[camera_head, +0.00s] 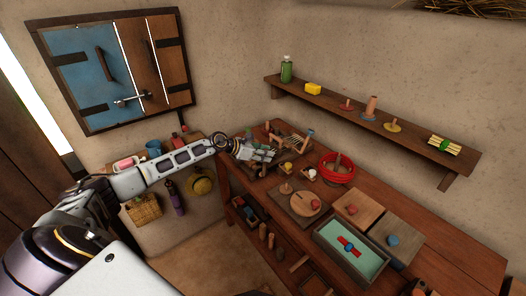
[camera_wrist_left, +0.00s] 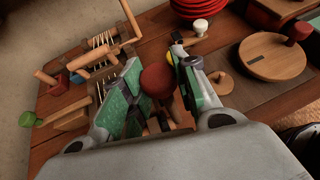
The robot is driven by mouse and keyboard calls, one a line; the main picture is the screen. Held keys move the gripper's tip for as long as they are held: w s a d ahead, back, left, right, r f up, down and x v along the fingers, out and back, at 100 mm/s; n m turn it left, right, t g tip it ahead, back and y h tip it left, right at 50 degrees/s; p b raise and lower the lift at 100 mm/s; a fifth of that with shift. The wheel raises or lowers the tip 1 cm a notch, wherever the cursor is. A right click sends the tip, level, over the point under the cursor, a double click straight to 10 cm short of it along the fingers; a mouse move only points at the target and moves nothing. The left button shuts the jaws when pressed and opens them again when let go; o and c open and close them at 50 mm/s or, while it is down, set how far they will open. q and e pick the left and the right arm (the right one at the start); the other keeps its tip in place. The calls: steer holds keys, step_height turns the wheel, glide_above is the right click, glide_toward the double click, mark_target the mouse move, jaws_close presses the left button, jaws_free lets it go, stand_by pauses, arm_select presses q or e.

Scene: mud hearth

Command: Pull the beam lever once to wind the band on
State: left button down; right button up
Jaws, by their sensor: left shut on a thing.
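A small wooden band loom (camera_head: 296,141) stands at the far left end of the workbench. In the left wrist view its wooden frame with pale threads (camera_wrist_left: 100,42) is at the upper left. My left gripper (camera_head: 266,153) reaches in over the bench beside the loom. In the left wrist view, its green-padded fingers (camera_wrist_left: 160,82) are on either side of a reddish-brown round knob (camera_wrist_left: 158,80), which I take as the end of the beam lever. The gripper is shut on it. The lever's shaft is mostly hidden by the fingers. My right gripper is not in view.
The workbench (camera_head: 455,262) holds a red bowl (camera_head: 338,172), a round wooden board (camera_head: 305,204) and a green-lined tray (camera_head: 330,245) to the right of the loom. A wall shelf (camera_head: 400,127) with small items runs above. A blue-and-brown shutter (camera_head: 85,65) is at the left.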

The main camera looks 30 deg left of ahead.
arm_select(q)
steer(key=shift+w+d+r+p, duration=0.15)
steer(key=shift+w+r+p, duration=0.1)
steer(key=shift+w+p, duration=0.15)
steer(key=shift+g+p, duration=0.3)
steer(key=shift+w+d+f+g+y+p, duration=0.2)
steer(key=shift+w+g+y+p, duration=0.2)
steer(key=shift+w+p, duration=0.15)
steer(key=shift+w+d+f+g, duration=0.2)
steer(key=shift+w+d, duration=0.05)
steer(key=shift+w, duration=0.2)
steer(key=shift+w+d+f+g, duration=0.15)
steer(key=shift+w+d+g, duration=0.05)
steer(key=shift+w, duration=0.2)
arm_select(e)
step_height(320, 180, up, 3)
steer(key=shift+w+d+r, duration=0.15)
arm_select(q)
steer(key=shift+w, duration=0.1)
steer(key=shift+w+d+f, duration=0.1)
steer(key=shift+w+f, duration=0.05)
steer(key=shift+w, duration=0.1)
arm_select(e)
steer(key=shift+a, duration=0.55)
